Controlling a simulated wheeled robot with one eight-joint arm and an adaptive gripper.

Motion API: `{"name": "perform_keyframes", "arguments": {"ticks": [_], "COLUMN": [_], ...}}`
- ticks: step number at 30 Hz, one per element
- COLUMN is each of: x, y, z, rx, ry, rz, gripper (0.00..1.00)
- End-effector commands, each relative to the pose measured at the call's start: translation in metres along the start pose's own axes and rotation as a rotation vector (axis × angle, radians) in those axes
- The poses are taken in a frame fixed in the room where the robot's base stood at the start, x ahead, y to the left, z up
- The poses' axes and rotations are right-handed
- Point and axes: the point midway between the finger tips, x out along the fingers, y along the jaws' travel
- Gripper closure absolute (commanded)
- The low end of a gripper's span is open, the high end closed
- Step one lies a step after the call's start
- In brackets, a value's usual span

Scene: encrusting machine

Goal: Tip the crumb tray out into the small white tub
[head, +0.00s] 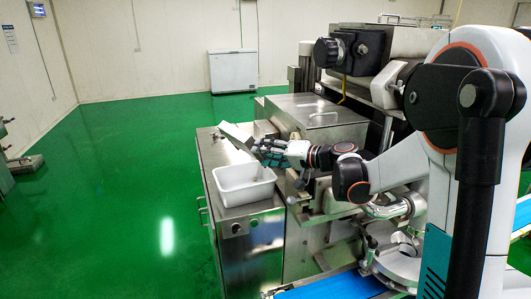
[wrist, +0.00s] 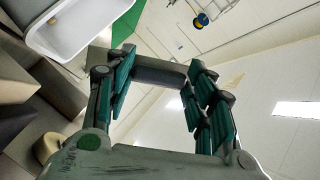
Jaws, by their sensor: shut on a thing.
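The crumb tray (head: 238,136) is a flat grey metal piece in the head view, held tilted above the machine's top, just behind the white tub. My gripper (head: 264,149) is shut on it. In the wrist view, a grey bar of the tray (wrist: 148,71) lies between the teal fingers of my gripper (wrist: 160,75). The small white tub (head: 245,194) stands upright on the steel top, in front of the tray. It also shows in the wrist view (wrist: 105,25), with a small yellowish patch inside. Whether crumbs remain on the tray cannot be seen.
A steel housing (head: 318,112) stands behind my gripper, with a black-knobbed unit (head: 352,50) above. Green floor (head: 120,190) is clear on the left. A white chest (head: 233,71) stands at the far wall.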

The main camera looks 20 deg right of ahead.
Motion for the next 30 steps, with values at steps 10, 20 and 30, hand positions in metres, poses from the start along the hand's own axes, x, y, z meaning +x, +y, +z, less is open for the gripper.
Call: {"name": "perform_keyframes", "arguments": {"ticks": [10, 20, 30], "x": [-0.007, -0.011, -0.011], "y": [-0.038, -0.048, -0.047], "z": [-0.018, -0.026, -0.026], "rx": [-0.59, -0.914, -0.91], "ry": [-0.002, 0.001, 0.001], "rz": [0.234, 0.365, 0.363], "gripper": [0.8, 0.8, 0.8]}}
